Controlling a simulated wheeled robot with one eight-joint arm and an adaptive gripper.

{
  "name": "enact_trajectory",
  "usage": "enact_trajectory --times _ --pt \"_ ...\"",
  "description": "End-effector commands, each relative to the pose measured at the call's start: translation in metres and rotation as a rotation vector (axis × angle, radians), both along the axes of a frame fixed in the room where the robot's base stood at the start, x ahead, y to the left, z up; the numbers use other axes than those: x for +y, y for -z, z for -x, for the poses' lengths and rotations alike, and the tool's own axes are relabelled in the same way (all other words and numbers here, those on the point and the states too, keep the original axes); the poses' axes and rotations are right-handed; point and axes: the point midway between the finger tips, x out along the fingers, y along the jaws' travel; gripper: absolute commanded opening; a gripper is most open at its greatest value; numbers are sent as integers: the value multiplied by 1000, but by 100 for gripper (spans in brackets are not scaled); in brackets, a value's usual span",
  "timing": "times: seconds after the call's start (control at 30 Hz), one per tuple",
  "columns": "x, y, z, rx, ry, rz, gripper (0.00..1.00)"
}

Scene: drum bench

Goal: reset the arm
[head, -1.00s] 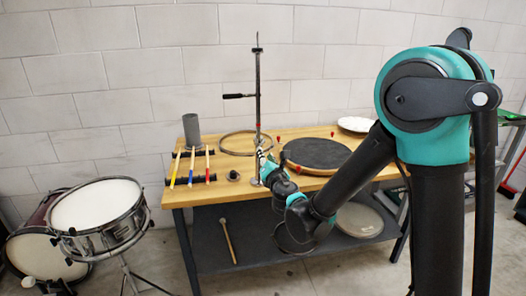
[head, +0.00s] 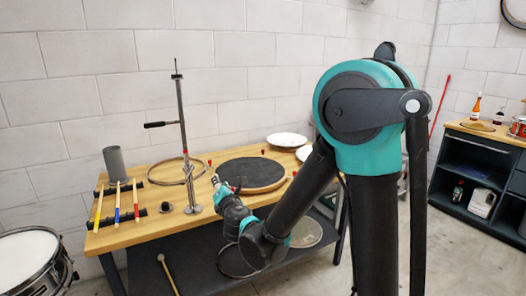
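My gripper (head: 222,184) shows small in the head view, at the end of my black and teal arm. It is over the front of the wooden bench (head: 140,232), between the metal stand (head: 184,135) and the round dark drum pad (head: 250,174). My wrist and forearm hide part of the bench's front edge. The fingers are too small to tell whether they are open or shut, and I cannot see anything held.
Drumsticks (head: 117,203) lie on a black rack at the bench's left, near a grey cylinder (head: 115,163). A hoop (head: 174,172) lies behind the stand. White plates (head: 287,140) are at the back right. A snare drum (head: 30,262) stands front left. A dark shelf unit (head: 465,170) stands far right.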

Motion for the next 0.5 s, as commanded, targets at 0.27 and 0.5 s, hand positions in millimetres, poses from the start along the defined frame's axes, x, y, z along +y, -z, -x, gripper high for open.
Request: enact_trajectory --times 0.27,0.5 --pt "-193 34 -21 352 471 -482 30" --pt "-332 93 40 627 941 -1003 30"
